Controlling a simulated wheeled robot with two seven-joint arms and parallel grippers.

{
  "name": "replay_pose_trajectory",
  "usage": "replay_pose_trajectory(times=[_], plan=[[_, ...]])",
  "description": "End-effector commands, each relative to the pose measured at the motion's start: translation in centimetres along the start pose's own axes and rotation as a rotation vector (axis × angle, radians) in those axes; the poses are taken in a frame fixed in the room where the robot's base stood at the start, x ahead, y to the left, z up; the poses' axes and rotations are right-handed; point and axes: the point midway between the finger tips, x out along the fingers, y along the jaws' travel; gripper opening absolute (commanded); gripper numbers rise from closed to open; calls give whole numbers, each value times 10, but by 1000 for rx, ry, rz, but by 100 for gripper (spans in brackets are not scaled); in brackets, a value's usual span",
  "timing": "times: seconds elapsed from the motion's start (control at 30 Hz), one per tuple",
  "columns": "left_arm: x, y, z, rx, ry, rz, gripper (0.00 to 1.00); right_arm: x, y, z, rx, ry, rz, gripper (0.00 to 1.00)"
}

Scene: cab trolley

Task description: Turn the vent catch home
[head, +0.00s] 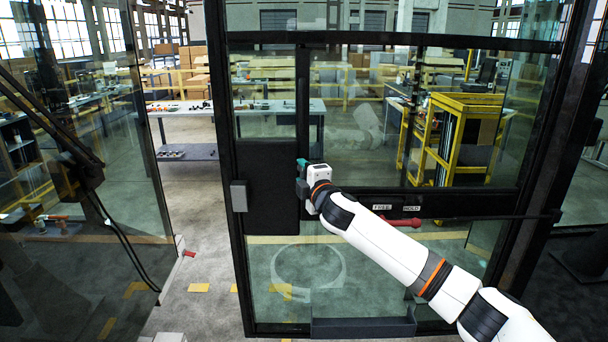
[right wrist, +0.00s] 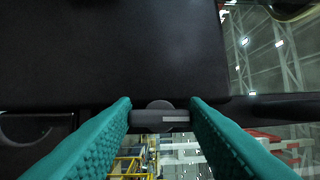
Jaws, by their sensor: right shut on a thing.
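The vent catch (right wrist: 160,118) shows in the right wrist view as a short dark grey bar with a round hub and a pale stripe on its right half. It lies level across the picture, at the lower edge of a black panel (right wrist: 110,50). My right gripper (right wrist: 161,108) has its teal fingers at the two ends of the catch and is shut on it. In the head view my right gripper (head: 302,178) is at the glazed door, beside its black panel (head: 268,185), and hides the catch. My left gripper is out of view.
The door's black frame (head: 226,170) surrounds the glass. A red handle (head: 402,222) sits below labels reading FREE (head: 382,207) and HOLD (head: 412,208). A grey box (head: 239,196) is on the left post. Open floor shows left of the door; benches and a yellow trolley (head: 455,130) stand beyond.

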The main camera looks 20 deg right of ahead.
Motion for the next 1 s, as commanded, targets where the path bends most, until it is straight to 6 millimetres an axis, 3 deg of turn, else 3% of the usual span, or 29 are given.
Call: replay_pose_trajectory(times=[0.67,0.7,0.8,1.0], plan=[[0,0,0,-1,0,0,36,0,2,0,-54,0,24,17],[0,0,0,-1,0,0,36,0,2,0,-54,0,24,46],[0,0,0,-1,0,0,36,0,1,0,-53,0,23,62],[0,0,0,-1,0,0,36,0,0,0,-51,0,22,62]])
